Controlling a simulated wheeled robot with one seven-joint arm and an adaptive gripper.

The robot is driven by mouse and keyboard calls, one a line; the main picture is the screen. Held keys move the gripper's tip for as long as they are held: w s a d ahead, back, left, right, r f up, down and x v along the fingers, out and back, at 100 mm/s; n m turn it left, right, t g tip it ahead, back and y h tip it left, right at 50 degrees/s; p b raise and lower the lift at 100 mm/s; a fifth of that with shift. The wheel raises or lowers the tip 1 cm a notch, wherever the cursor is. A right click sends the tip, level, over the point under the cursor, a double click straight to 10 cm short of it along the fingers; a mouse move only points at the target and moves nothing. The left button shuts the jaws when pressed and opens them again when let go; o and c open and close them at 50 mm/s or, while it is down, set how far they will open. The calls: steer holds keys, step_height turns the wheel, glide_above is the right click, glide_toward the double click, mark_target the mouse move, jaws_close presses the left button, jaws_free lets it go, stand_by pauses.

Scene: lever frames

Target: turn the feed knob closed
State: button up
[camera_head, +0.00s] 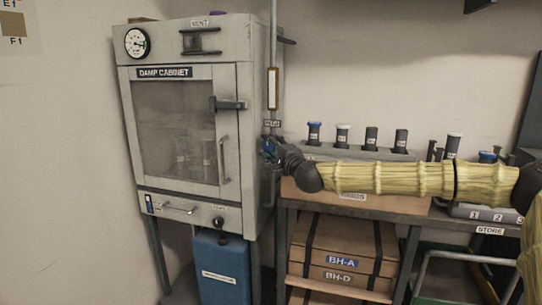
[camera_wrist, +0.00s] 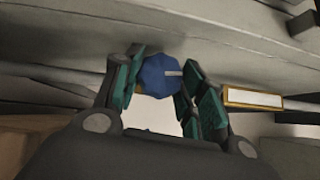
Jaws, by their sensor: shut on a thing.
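The feed knob (camera_wrist: 158,76) is a blue, many-sided knob with a pale pointer line, seen in the wrist view against the grey cabinet side. In that view the pointer line runs to the right. My gripper (camera_wrist: 155,84) has its green-padded fingers on both sides of the knob, shut on it. In the head view my gripper (camera_head: 270,151) is at the right side of the damp cabinet (camera_head: 236,170), just below a small label (camera_head: 272,123). The knob itself is mostly hidden by the fingers there.
A vertical pipe with a framed pale strip (camera_head: 273,88) runs above the knob. A rack with several capped bottles (camera_head: 314,134) stands behind my arm. Boxes (camera_head: 343,262) sit under the bench. A blue container (camera_head: 220,264) stands below the cabinet.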

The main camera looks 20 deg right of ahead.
steer(key=shift+f+m+t+b, duration=0.4)
steer(key=shift+m+b, duration=0.2)
steer(key=shift+b, duration=1.45)
steer(key=shift+r+b, duration=0.2)
steer(key=shift+b, duration=0.35)
steer(key=o, duration=1)
steer(key=shift+s, duration=0.1)
steer(key=v, duration=1.1)
steer(key=shift+s+f, duration=0.25)
steer(key=shift+s, duration=0.1)
